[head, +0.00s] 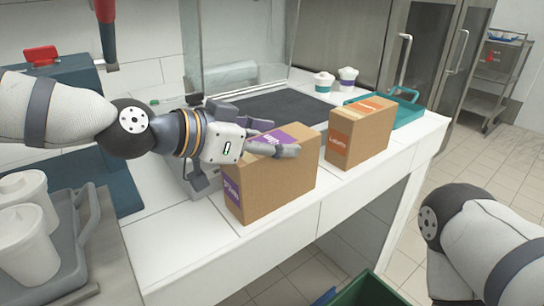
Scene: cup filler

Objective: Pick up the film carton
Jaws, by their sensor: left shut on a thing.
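A brown carton with purple labels (275,190), which I take as the film carton, is upright at the front edge of the white counter (165,255). The print on its labels is too small to read surely. My left gripper (270,148) lies over the carton's top and is shut on it; one finger shows across the top near side, and the far finger is partly hidden. I cannot tell whether the carton's base is clear of the counter. My right arm shows at the lower right, but its gripper is out of view.
A second carton with orange labels (360,135) stands to the right. Behind it are a teal tray (408,112) and two small white cups (347,80). A grey tray with white tubs (85,235) is at left. A green bin (365,290) is below the counter.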

